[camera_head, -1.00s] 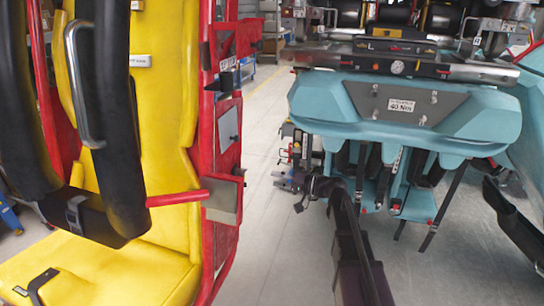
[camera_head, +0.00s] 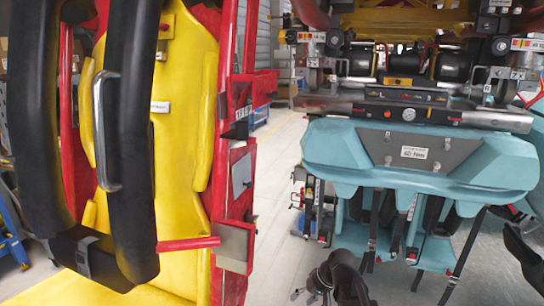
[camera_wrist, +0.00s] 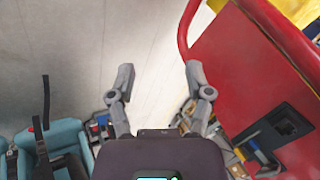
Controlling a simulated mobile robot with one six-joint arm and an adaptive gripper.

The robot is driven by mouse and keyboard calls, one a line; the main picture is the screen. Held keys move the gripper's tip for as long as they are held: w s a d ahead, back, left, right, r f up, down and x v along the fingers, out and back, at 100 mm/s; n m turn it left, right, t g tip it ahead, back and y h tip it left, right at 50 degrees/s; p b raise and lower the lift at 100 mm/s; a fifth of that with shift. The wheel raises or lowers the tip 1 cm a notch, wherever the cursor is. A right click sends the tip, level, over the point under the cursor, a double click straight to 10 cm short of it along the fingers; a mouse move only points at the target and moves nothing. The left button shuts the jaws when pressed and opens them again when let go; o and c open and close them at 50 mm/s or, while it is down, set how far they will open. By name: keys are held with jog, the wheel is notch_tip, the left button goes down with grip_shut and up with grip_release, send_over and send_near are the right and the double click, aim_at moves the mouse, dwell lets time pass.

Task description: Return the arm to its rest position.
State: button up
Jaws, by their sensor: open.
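My gripper (camera_wrist: 159,80) is open and empty in the wrist view, its two grey fingers spread over bare pale floor. In the head view, the dark end of my arm (camera_head: 340,280) shows low at the bottom edge, right of centre, below the teal seat back. There the fingers are partly cut off. No object is held.
The yellow seat (camera_head: 185,110) with black restraint bars (camera_head: 128,130) and red frame (camera_head: 228,150) stands left. The teal seat back (camera_head: 340,145) stands right, with straps below. Floor (camera_head: 275,215) is clear between them. The wrist view shows a red panel (camera_wrist: 240,60) right of the gripper.

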jog(key=s+d+f+g+h, duration=0.1)
jog(key=s+d+f+h, duration=0.1)
jog(key=s+d+h, duration=0.4)
jog(key=shift+s+d+f+m, duration=0.4)
jog(key=shift+s+d, duration=0.2)
jog(key=shift+d, duration=0.35)
jog(key=shift+c, duration=0.6)
jog(key=shift+a+r, duration=0.1)
jog(key=shift+a, duration=0.05)
